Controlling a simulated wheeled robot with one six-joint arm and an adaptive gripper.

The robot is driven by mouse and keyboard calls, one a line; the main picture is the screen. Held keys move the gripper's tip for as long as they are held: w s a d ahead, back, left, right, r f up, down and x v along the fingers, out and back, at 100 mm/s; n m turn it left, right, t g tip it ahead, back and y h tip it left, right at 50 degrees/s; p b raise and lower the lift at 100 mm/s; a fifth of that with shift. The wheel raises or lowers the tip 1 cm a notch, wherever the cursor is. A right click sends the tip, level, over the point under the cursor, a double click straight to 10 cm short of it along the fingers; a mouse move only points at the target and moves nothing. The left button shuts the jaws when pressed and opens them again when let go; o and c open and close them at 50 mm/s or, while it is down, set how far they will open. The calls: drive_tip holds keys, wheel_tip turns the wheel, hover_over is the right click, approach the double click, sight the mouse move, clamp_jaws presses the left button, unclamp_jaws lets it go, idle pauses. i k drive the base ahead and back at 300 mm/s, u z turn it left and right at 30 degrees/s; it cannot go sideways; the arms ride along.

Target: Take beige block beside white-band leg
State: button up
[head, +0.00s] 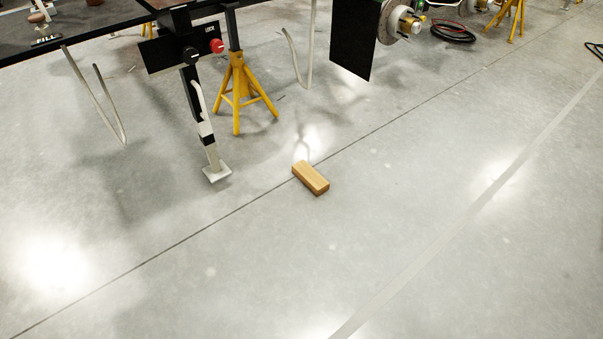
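A beige, wood-coloured block (311,178) lies flat on the grey floor near the middle of the head view. It touches or overlaps a dark floor joint line. A black leg with a white band (206,129) stands to the block's left, its pale square foot (217,173) on the floor. Bare floor separates the foot from the block. The leg hangs from a black box with a red knob, under the chassis. My gripper is not in view.
A yellow axle stand (241,90) is behind the leg. The dark chassis (90,25) overhangs the upper left, with thin pale hoses (107,100) hanging down. A black panel (355,38) and wheel hub (398,22) are at the top. Floor in front and right is clear.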

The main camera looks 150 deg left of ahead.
sight(318, 185)
drive_tip(key=u, duration=4.2)
drive_tip(key=i, duration=1.7)
drive_tip(key=u, duration=0.25)
